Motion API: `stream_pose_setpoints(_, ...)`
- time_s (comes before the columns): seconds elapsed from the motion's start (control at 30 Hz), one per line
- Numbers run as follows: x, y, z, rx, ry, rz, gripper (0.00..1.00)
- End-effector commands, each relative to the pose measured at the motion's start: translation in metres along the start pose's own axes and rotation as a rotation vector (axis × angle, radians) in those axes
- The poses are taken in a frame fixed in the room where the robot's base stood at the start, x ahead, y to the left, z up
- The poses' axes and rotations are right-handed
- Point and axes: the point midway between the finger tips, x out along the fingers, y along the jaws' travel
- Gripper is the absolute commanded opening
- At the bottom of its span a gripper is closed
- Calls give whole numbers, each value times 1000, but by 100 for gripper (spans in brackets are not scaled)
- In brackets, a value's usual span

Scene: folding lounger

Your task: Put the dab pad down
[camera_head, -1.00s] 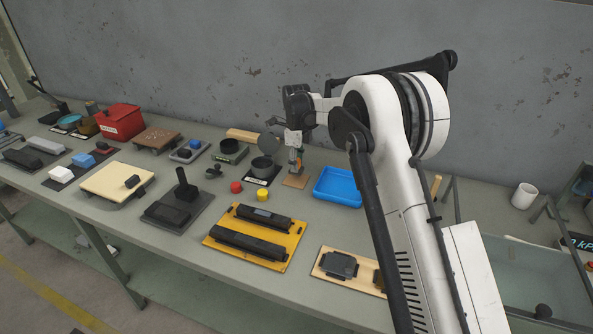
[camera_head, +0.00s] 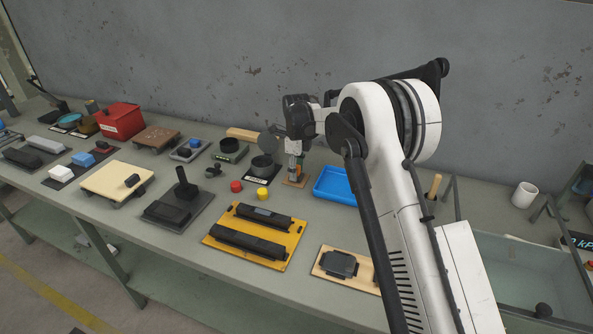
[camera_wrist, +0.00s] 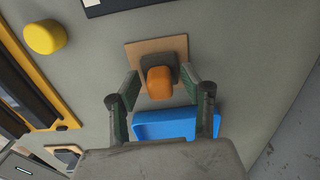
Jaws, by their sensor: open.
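The dab pad (camera_wrist: 160,82) has an orange grip on a dark grey base. In the wrist view it rests on a tan square board (camera_wrist: 136,52). My gripper (camera_wrist: 161,86) is open, with one green-lined finger on either side of the pad and a gap showing at each side. In the head view my gripper (camera_head: 294,170) points down over the tan board (camera_head: 291,185), and its fingers largely hide the pad.
A blue tray (camera_head: 336,186) lies just right of the board. A yellow cylinder (camera_head: 262,194) and a red cylinder (camera_head: 236,187) stand to the left. A dark pot (camera_head: 262,167) sits behind them. A yellow panel with black bars (camera_head: 225,247) lies in front.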

Motion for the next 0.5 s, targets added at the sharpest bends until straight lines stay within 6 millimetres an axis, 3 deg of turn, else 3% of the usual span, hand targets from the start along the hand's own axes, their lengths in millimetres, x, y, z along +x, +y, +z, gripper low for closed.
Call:
stream_pose_setpoints(0.17,-9,0,0,0,0,0,42)
stream_pose_setpoints(0.5,-73,0,0,0,0,0,42)
